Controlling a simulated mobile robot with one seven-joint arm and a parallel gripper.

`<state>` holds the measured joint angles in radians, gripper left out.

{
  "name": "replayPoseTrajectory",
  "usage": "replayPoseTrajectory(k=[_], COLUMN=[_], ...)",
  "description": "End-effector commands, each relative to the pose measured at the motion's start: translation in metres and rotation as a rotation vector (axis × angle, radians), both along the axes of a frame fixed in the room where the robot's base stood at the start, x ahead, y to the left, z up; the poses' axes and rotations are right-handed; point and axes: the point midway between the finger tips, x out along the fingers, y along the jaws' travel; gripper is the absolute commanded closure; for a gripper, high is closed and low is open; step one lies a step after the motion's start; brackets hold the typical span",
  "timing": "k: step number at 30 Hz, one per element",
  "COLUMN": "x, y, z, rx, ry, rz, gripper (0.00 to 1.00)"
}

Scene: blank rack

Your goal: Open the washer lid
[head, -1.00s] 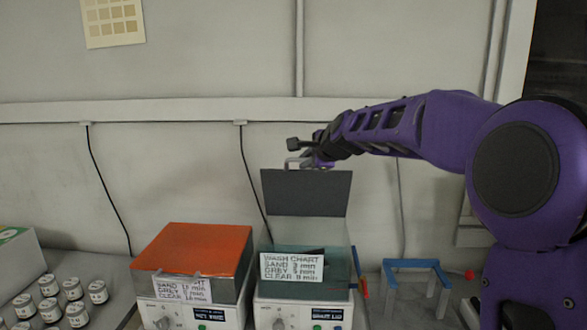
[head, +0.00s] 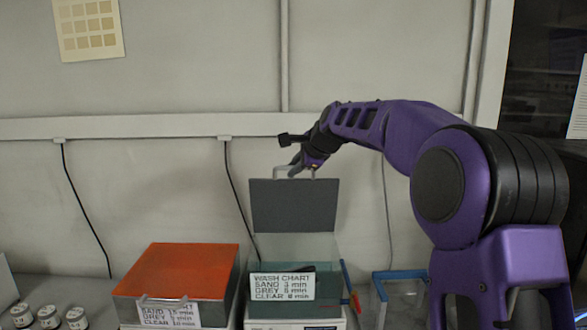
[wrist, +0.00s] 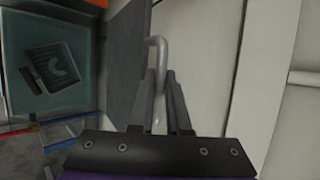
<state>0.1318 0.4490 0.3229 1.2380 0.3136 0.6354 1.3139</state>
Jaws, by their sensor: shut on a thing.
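The washer lid (head: 293,206) is a dark grey panel standing upright at the back of the washer, in the middle of the head view. A pale metal handle (head: 281,170) sits on its top edge. My gripper (head: 299,165) is at that handle. In the wrist view the two fingers (wrist: 174,105) are shut on the handle bar (wrist: 158,75), with the lid (wrist: 130,60) just left of them. The washer's open tub (head: 325,275) shows below the lid, behind a wash chart card (head: 282,287). The tub (wrist: 45,75) also shows in the wrist view, with a dark slotted piece inside.
An orange-lidded box (head: 182,268) stands left of the washer with its lid shut. A blue-topped frame (head: 401,274) stands to the right. Several small jars (head: 48,314) are at the far left. The wall is close behind the lid.

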Motion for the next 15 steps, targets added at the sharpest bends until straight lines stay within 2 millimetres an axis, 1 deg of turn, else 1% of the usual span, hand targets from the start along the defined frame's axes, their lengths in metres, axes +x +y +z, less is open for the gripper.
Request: replayPoseTrajectory(k=[2,3,5,6,8,15], x=[-0.0001,0.0000,0.0000,-0.0001,-0.0001,-0.0005], y=[-0.0006,-0.0006,-0.0006,-0.0007,-0.0007,-0.0010], z=[-0.0033,-0.0033,-0.0034,-0.0035,-0.0039,-0.0060], rx=[-0.001,-0.001,-0.001,-0.001,-0.001,-0.002], ry=[0.005,0.005,0.005,0.005,0.006,0.010], rz=[-0.001,-0.001,-0.001,-0.001,0.000,0.001], gripper=[1.00,0.84,0.73,0.66,0.55,0.55])
